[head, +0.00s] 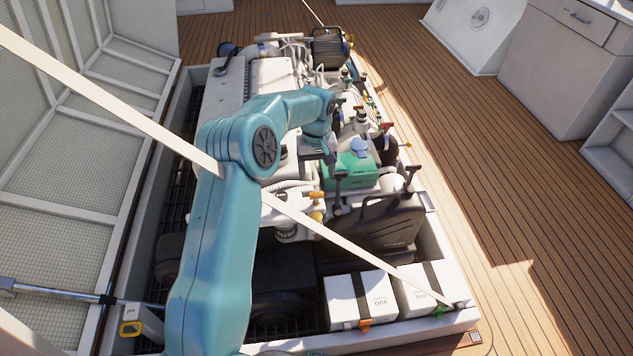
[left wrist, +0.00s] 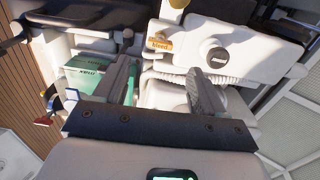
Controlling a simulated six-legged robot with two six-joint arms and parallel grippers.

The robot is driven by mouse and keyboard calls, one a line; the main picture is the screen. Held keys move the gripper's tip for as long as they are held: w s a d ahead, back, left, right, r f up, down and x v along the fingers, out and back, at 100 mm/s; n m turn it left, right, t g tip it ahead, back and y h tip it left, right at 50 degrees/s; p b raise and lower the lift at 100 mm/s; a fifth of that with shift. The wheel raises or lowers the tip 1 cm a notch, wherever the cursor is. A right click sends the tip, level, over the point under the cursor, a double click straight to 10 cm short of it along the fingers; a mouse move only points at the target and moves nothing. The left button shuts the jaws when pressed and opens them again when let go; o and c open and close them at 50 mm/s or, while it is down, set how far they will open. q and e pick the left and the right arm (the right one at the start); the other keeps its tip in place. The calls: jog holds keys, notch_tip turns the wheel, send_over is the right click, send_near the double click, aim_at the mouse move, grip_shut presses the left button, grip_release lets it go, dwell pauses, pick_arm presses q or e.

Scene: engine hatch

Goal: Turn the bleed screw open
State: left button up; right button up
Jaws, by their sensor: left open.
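My left gripper (head: 322,158) hangs over the middle of the engine in the head view, partly hidden by its own wrist. In the left wrist view its two fingers (left wrist: 163,75) are wide apart with nothing between them. Beyond the fingers is a white housing (left wrist: 265,58) with an orange tag (left wrist: 159,43) that reads "bleed". A dark round cap (left wrist: 217,57) sits on the housing right of the tag. A small yellowish knob (left wrist: 178,3) shows at the top edge, above the tag. I cannot tell which part is the bleed screw. My right gripper is not in view.
A green box (head: 352,172) with a blue cap stands right of the gripper. Levers with red grips (head: 386,127) rise nearby. A dark canister (head: 385,228) and white boxes (head: 361,299) are nearer. A pale strap (head: 100,90) crosses the view. Deck at right is clear.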

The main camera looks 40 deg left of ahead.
pick_arm(q)
notch_tip(320, 180, up, 6)
jog(key=p, duration=0.1)
jog(key=shift+r, duration=0.2)
dwell(0.3)
jog(key=d+f+m+h, duration=0.1)
jog(key=d+f+m, duration=0.1)
jog(key=d+f, duration=0.65)
jog(key=s+d+f+m+h, duration=0.1)
jog(key=s+d+f+m, duration=0.1)
jog(key=s+d+f, duration=0.65)
jog(key=s+d+f+m+h, duration=0.25)
jog(key=s+d+f, duration=0.3)
jog(key=d, duration=0.55)
jog(key=s+d+f+m, duration=0.15)
jog(key=s+d, duration=0.35)
jog(key=s, duration=0.5)
notch_tip(320, 180, up, 18)
jog(key=p, duration=1.7)
jog(key=shift+s+f, duration=0.25)
jog(key=shift+s, duration=0.1)
